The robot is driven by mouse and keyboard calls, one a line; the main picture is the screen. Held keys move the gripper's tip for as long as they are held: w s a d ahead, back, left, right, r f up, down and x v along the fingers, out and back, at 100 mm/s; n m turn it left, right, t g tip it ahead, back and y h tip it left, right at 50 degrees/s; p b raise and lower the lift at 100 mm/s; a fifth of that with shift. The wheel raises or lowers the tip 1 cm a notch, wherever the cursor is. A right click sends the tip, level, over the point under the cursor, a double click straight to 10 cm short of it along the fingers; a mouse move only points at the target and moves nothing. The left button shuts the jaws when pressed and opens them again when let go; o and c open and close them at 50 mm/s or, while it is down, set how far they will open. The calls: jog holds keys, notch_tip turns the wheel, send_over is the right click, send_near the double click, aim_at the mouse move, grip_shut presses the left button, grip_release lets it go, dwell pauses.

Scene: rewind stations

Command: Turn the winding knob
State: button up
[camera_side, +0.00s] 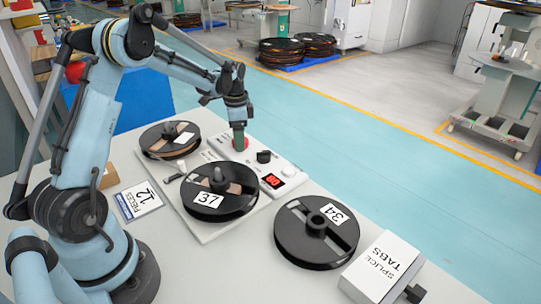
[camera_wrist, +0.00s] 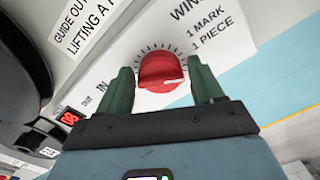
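The winding knob (camera_wrist: 160,71) is red and round, with a pale mark at its lower right edge. It sits on a white panel with a ring of dark tick marks. In the wrist view my gripper (camera_wrist: 158,75) is open, with one green finger on each side of the knob and gaps visible between them. In the side view my gripper (camera_side: 239,136) points down at the red knob (camera_side: 244,145), which the fingers partly cover.
A black knob (camera_side: 264,156) stands on the panel near my gripper. The reel marked 37 (camera_side: 218,195) and another reel (camera_side: 170,139) are on the station. The reel marked 34 (camera_side: 314,232) and a splice tabs box (camera_side: 381,267) lie on the table.

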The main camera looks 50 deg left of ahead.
jog(key=shift+o, duration=0.6)
notch_tip(320, 180, up, 12)
dwell(0.6)
jog(key=s+d+r+n+t, duration=0.1)
jog(key=s+d+r+t, duration=0.15)
jog(key=d, duration=0.35)
jog(key=s+d+r+n+t, duration=0.1)
jog(key=s+d+n, duration=0.15)
jog(key=d, duration=0.35)
jog(key=s+d+f+n+t, duration=0.2)
jog(key=s+d+f+t, duration=0.1)
jog(key=s+d, duration=0.5)
jog(key=shift+s+d+f+t, duration=0.35)
jog(key=shift+s+d+f, duration=0.05)
jog(key=shift+d+f, duration=0.2)
